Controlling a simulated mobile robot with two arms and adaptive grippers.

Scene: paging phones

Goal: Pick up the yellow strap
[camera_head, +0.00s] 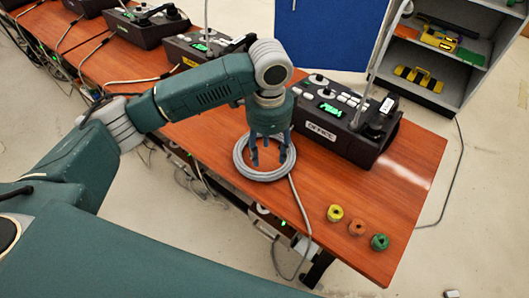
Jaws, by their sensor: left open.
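The yellow strap (335,213), a small rolled ring, lies on the wooden table near its front right edge. It is the leftmost of a row with an orange roll (357,228) and a green roll (380,242). My left gripper (268,160) points down with its fingers apart, over the coiled grey cable (240,165). It holds nothing and is to the left of and farther back than the yellow strap. I cannot tell whether its fingertips touch the cable. My right gripper is not in view.
A dark phone console (345,120) with an antenna stands behind the rolls; more consoles line the table (400,215) to the left. A grey shelf unit (445,100) with a blue door stands behind. The tabletop around the rolls is clear. Cables hang below.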

